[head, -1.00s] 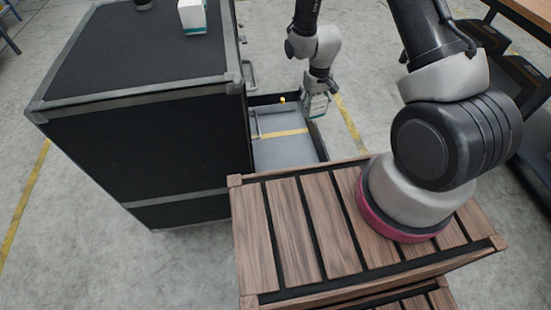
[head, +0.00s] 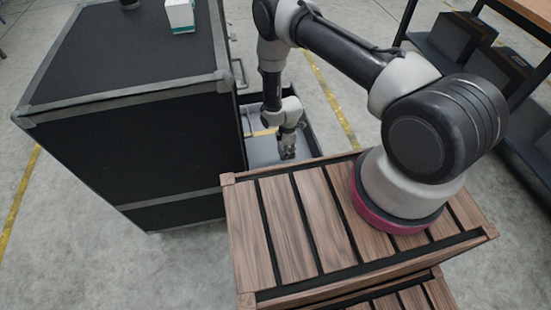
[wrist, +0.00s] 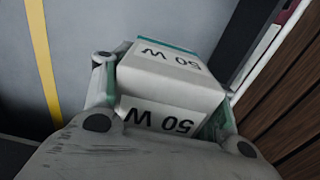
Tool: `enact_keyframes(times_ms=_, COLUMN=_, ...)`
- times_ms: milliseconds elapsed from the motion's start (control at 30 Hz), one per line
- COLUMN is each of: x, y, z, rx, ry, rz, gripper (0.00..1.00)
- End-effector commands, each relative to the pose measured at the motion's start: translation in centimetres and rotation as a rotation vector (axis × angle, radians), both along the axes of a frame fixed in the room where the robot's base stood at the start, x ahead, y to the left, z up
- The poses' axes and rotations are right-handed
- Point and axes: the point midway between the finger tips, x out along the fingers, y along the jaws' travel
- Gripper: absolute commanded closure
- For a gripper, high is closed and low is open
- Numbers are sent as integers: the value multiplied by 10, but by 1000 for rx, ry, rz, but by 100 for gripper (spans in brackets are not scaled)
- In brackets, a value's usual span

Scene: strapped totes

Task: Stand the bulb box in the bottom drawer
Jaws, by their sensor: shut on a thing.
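The bulb box (wrist: 172,75) is white with teal edges and "50 W" print, which reads upside down in the wrist view. My gripper (head: 287,151) is shut on it, a finger on each side. In the head view the box is mostly hidden by the gripper. The bottom drawer (head: 313,133) is pulled out of the black cabinet (head: 130,130), with a grey floor and a yellow strip. My gripper is over or inside the drawer, toward its near end. I cannot tell whether the box touches the floor (wrist: 75,45).
A similar white and teal box (head: 180,15) stands on the cabinet top, beside a dark object (head: 130,4). The slatted wooden deck (head: 300,230) lies close to the drawer's near end. A shelf with dark bins (head: 465,45) is at the right. The drawer floor around the strip looks clear.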

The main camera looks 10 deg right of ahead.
Motion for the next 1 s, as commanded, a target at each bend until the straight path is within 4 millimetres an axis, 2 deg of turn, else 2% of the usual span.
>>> enact_keyframes(times_ms=100, x=-1, y=0, z=-23, rx=-1, ry=1, rz=0, gripper=69)
enact_keyframes(times_ms=267, x=-1, y=0, z=-40, rx=-1, ry=1, rz=-1, gripper=69)
enact_keyframes(times_ms=500, x=-1, y=0, z=-74, rx=-2, ry=0, rz=-2, gripper=69)
enact_keyframes(times_ms=867, x=-1, y=0, z=-79, rx=-2, ry=0, rz=-3, gripper=69)
enact_keyframes(times_ms=900, x=-1, y=0, z=-80, rx=-2, ry=0, rz=-3, gripper=41)
enact_keyframes(times_ms=1000, x=0, y=0, z=-80, rx=-2, ry=0, rz=-3, gripper=23)
